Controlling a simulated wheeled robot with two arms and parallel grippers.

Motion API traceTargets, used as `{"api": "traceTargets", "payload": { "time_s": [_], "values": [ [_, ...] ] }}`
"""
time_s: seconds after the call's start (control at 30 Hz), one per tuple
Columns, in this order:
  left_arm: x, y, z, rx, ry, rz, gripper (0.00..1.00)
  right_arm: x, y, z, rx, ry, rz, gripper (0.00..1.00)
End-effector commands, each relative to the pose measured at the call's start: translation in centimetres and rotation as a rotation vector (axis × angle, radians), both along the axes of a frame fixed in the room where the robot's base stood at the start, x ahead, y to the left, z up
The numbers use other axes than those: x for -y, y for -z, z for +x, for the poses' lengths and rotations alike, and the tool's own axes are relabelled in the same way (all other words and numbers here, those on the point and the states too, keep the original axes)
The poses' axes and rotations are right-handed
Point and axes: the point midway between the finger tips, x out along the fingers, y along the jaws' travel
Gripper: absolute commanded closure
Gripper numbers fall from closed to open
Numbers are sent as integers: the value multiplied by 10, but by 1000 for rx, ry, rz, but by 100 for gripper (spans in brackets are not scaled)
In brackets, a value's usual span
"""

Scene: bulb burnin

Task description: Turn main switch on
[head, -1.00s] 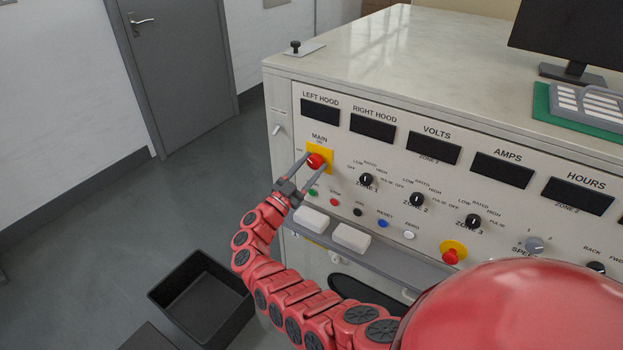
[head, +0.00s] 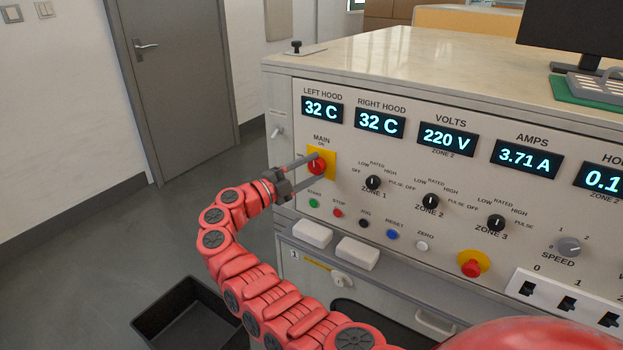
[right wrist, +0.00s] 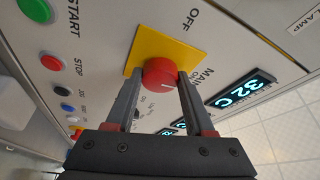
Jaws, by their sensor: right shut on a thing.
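The main switch (head: 317,166) is a red rotary knob on a yellow plate (head: 331,161), at the left of the grey control panel under the label MAIN. My right gripper (head: 311,168) has its two fingers on either side of the knob and is shut on it. In the right wrist view the knob (right wrist: 160,74) sits between the fingertips, with a white mark on its face. The displays above are lit: left hood (head: 322,109) 32 C, right hood (head: 380,122) 32 C, volts (head: 447,138) 220 V, amps (head: 527,158) 3.71 A. My left gripper is out of view.
Three black zone knobs (head: 430,201) and a row of coloured buttons (head: 338,212) lie near the gripper. A red stop button (head: 470,268) is lower right. White blocks (head: 357,253) stand on the ledge below. A black bin (head: 190,315) is on the floor.

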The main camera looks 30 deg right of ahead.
Motion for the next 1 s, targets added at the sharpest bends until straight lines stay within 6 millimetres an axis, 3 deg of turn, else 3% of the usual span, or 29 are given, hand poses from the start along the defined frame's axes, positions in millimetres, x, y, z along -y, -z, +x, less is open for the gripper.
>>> {"api": "traceTargets", "payload": {
  "time_s": [0.2, 0.83, 0.87, 1.0],
  "values": [
    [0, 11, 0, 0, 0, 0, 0, 0, 1, -1, 83, 3, 34, 100],
    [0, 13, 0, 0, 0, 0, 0, 0, 1, -1, 122, 3, 53, 100],
    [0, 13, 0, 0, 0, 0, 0, 0, 1, -1, 122, 3, 53, 43],
    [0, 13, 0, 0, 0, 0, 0, 0, 0, 0, 122, 3, 52, 18]
  ]
}}
